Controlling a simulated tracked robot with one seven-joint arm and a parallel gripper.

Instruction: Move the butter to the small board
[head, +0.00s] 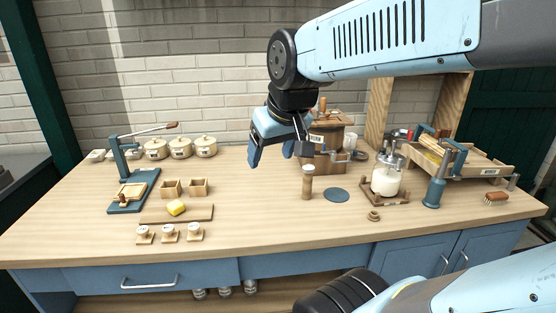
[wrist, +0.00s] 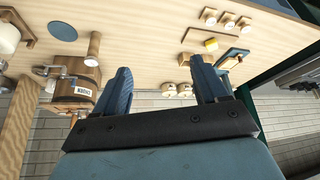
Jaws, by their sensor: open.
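The yellow butter (head: 176,207) lies on a thin brown wooden board (head: 204,213) at the left front of the table. It also shows in the wrist view (wrist: 211,44). A smaller pale wooden board (head: 131,191) lies on the blue base of a lever press left of the butter. My gripper (head: 271,153) is open and empty, in the air above the middle of the table, well to the right of the butter. Its two fingers also show apart in the wrist view (wrist: 160,70).
Two small wooden boxes (head: 185,187) stand behind the butter, and several round weights (head: 168,232) stand in front. The blue press (head: 118,160) rises at the left. Right of my gripper are a wooden churn (head: 327,140) and a glass jar (head: 387,178).

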